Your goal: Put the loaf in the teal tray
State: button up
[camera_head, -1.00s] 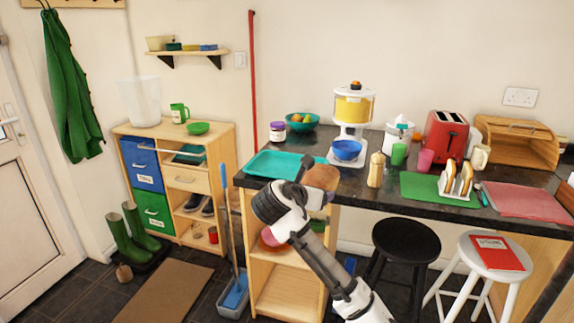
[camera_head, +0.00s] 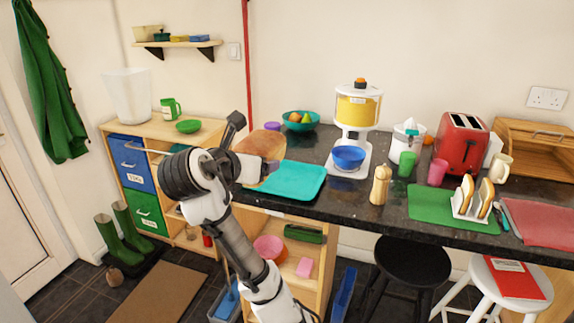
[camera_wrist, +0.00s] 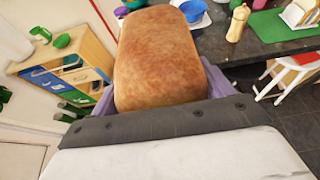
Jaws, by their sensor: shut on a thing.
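The loaf (camera_head: 262,143) is brown and is held between the jaws of my gripper (camera_head: 258,163). In the wrist view the loaf (camera_wrist: 157,58) fills the middle, with purple-grey fingers on both sides of it. The teal tray (camera_head: 299,181) lies flat on the left end of the dark counter. In the head view the loaf and gripper appear at the tray's upper left and cover part of it. The visible part of the tray is empty. I cannot tell the height of the loaf above the counter.
A green mat (camera_head: 430,207) with a toast rack lies farther right. Open shelves (camera_head: 318,233) are below the counter.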

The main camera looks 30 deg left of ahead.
aim_at(296, 182)
jog(key=i+j, duration=0.15)
jog(key=i, duration=0.3)
jog(key=i+j, duration=0.2)
jog(key=i, duration=0.3)
